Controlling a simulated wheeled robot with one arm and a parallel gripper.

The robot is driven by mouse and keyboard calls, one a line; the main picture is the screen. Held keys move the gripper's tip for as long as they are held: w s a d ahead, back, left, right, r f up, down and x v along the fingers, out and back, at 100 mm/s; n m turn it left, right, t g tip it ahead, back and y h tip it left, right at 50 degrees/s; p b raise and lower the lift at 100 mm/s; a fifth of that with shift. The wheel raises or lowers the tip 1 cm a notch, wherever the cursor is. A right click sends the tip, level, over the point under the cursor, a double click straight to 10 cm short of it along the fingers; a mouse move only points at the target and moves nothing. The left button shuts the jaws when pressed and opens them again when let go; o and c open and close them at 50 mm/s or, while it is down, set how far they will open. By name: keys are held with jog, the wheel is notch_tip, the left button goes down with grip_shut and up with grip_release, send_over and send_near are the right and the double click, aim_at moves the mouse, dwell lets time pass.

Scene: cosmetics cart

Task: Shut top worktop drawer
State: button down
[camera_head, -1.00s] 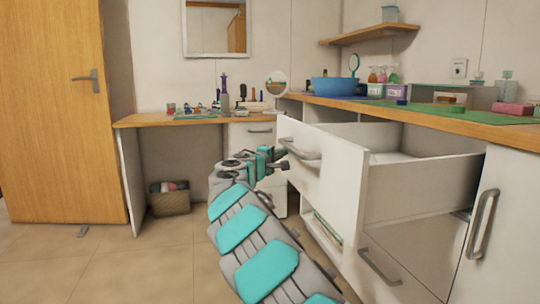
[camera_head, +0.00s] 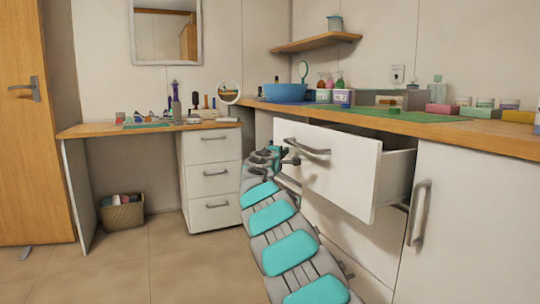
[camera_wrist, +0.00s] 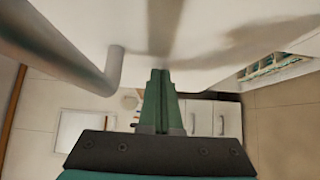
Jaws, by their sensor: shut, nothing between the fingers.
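The top worktop drawer (camera_head: 326,172) is partly open in the head view. Its white front stands out from the cabinet, and its side wall (camera_head: 395,176) shows behind it. A grey bar handle (camera_head: 303,147) is on the front. My gripper (camera_head: 290,158) is at the left part of the drawer front, just beside the handle. In the wrist view my gripper (camera_wrist: 160,78) is shut and empty, with its tips close to the white drawer front (camera_wrist: 200,35). The handle (camera_wrist: 75,60) runs to the left of the fingers there. Whether the tips touch the front cannot be told.
The wooden worktop (camera_head: 440,128) above carries a blue basin (camera_head: 285,92), bottles and jars. A closed cabinet door with a handle (camera_head: 420,212) is at right. A white drawer unit (camera_head: 212,180) and a basket (camera_head: 122,212) stand at left.

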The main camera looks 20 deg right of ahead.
jog(key=d+p, duration=0.1)
jog(key=d, duration=0.5)
jog(key=d+p, duration=0.1)
jog(key=d, duration=0.6)
jog(key=shift+w, duration=0.2)
jog(key=shift+d+r, duration=0.1)
jog(key=shift+d, duration=0.6)
jog(key=shift+d, duration=0.15)
